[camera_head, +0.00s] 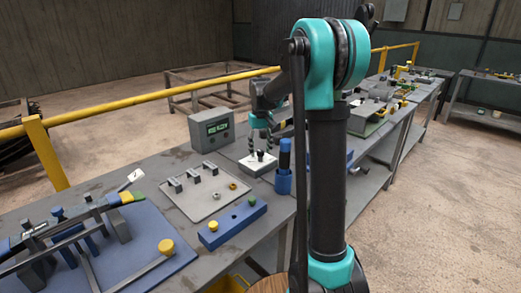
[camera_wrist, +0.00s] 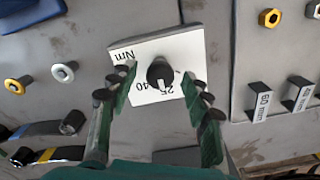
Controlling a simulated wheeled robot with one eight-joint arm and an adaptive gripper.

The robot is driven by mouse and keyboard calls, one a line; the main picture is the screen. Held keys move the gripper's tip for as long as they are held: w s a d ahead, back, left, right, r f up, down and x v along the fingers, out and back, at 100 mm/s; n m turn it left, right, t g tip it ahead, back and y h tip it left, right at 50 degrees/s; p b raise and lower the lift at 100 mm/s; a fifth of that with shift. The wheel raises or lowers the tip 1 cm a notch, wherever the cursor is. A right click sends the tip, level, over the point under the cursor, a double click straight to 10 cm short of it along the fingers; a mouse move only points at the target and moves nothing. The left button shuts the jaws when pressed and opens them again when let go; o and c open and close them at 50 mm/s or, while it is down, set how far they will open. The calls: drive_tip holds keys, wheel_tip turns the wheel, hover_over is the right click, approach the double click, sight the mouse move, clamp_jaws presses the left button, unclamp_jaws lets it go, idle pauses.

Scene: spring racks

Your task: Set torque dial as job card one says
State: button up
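The torque dial is a black round knob (camera_wrist: 160,70) on a white plate (camera_wrist: 142,98) marked "Nm", "25" and "40" in the wrist view. A small white mark shows on the knob's lower side; I cannot tell exactly which value it points to. In the head view the white plate (camera_head: 256,166) sits on a grey block on the bench. My gripper (camera_wrist: 160,82) is open, its two green-and-black fingers either side of the knob with gaps visible. In the head view my gripper (camera_head: 260,145) points down over the plate. I cannot pick out a readable job card.
A grey tray (camera_head: 205,208) with blocks and nuts, a blue block with buttons (camera_head: 232,226) and a blue holder (camera_head: 283,180) are close by. A yellow rail (camera_head: 130,106) runs behind.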

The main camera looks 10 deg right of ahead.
sight(261, 151)
wheel_tip(261, 151, up, 12)
idle(0.7)
drive_tip(key=shift+d, duration=0.1)
